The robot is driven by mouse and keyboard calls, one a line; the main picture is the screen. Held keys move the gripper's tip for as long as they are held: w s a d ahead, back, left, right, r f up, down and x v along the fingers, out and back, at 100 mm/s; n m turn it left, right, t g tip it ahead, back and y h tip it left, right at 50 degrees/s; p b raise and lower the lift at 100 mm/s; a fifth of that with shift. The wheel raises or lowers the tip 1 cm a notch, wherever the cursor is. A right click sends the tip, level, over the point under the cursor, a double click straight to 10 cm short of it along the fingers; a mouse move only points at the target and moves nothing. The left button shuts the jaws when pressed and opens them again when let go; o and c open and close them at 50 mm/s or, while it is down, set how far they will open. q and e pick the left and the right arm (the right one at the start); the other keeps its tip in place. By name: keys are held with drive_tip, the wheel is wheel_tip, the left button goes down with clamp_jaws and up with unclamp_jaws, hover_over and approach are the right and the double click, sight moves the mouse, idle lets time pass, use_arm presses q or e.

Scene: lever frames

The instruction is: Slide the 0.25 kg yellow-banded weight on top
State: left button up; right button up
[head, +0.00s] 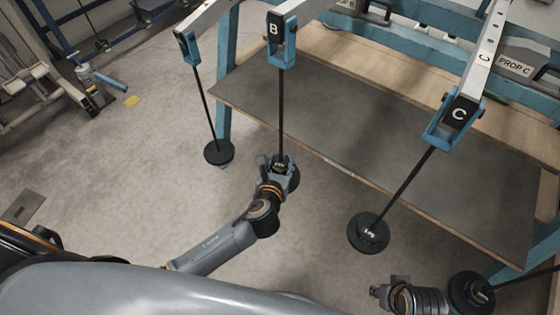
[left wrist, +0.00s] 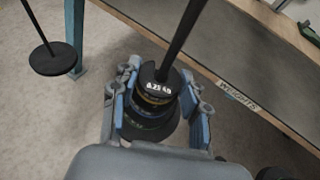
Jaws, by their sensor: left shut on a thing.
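The small black weight marked 0.25 kg (left wrist: 157,84) has a yellow band and is around the thin rod of hanger B (head: 281,105). My left gripper (left wrist: 157,101) is shut on it, with a blue-padded finger on each side; in the head view the gripper (head: 279,170) is at the rod's lower end. Under the weight is a wider black disc stack (left wrist: 150,130) with a greenish band. I cannot tell whether the weight touches that stack. My right gripper (head: 387,291) is at the lower right, apart from the hangers; its fingers are unclear.
Hanger C (head: 368,232) with discs hangs to the right, and another hanger (head: 218,152) to the left. A further disc stack (head: 471,293) is close to my right gripper. A grey-topped table (head: 430,165) with a "WEIGHTS" label stands behind. Open floor lies at left.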

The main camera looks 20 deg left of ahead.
use_arm(q)
drive_tip(key=shift+f, duration=0.1)
idle(0.3)
drive_tip(key=o, duration=1.2)
drive_tip(key=shift+s, duration=0.15)
